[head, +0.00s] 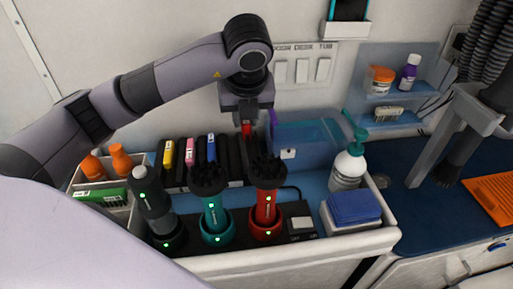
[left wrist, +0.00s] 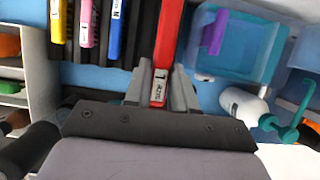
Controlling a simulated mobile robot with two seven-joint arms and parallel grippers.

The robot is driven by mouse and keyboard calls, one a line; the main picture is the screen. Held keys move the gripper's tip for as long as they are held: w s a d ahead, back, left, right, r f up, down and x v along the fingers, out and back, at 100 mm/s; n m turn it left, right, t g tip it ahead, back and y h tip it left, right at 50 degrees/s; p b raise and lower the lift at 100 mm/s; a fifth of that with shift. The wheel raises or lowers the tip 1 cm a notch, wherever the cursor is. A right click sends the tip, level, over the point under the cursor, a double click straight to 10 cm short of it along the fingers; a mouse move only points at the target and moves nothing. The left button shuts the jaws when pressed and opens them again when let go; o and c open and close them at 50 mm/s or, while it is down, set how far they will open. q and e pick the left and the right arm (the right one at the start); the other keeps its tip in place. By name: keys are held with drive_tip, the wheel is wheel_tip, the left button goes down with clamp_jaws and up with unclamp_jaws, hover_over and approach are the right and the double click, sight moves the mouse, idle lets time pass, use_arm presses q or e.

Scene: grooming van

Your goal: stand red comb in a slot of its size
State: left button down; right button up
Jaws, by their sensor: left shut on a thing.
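My left gripper (head: 246,108) points down above the back of the counter and is shut on the red comb (head: 246,130). In the left wrist view the comb (left wrist: 168,42) runs up between the fingers (left wrist: 161,88), with a small printed label near its end. A black slotted rack (head: 222,170) stands below and to the left. Yellow (head: 168,154), pink (head: 190,151) and blue (head: 211,148) combs stand in it, with dark slots to their right. The red comb is at the rack's right end; its lower end is hidden behind dryers, so I cannot tell whether it is in a slot.
Black, teal (head: 214,212) and red (head: 266,208) dryers stand in front of the rack. A clear blue tub (head: 318,143) holding a purple item is to the right, with a pump bottle (head: 348,168) and blue cloths (head: 354,207). Orange-capped bottles stand at left.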

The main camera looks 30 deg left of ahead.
use_arm(q)
drive_tip(key=w+f, duration=0.1)
drive_tip(key=f, duration=0.3)
drive_tip(key=f+p, duration=0.1)
drive_tip(key=f, duration=0.3)
drive_tip(key=w+d+f, duration=0.1)
drive_tip(key=f, duration=0.3)
drive_tip(key=shift+w+d, duration=0.1)
drive_tip(key=shift+w, duration=0.2)
drive_tip(key=shift+f, duration=0.1)
drive_tip(key=c, duration=1.2)
unclamp_jaws()
